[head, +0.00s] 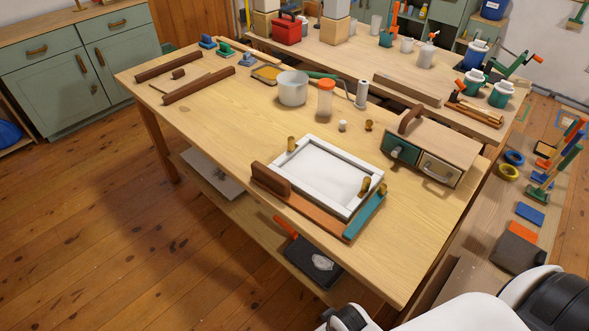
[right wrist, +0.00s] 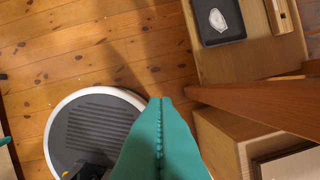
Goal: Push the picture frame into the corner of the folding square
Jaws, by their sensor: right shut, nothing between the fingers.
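The picture frame (head: 342,150), with a white border and pale panel, lies flat on the wooden worktable in the head view. The folding square lies along its near and right sides, with a brown wooden arm (head: 318,220) and a teal arm (head: 366,216) meeting at the near right. I cannot tell whether frame and square touch. Brass knobs (head: 292,144) stand by the frame's far left and right corners. My right gripper (right wrist: 160,100) shows teal fingers closed together, empty, over the floor in the right wrist view, away from the frame. My left gripper is not in view.
A small drawer box (head: 440,147) stands right of the frame. A white pot (head: 292,88) and orange-lidded jar (head: 326,100) stand behind it. The table's near left is clear. A lower shelf holds a dark tray (head: 308,262), also in the right wrist view (right wrist: 220,35).

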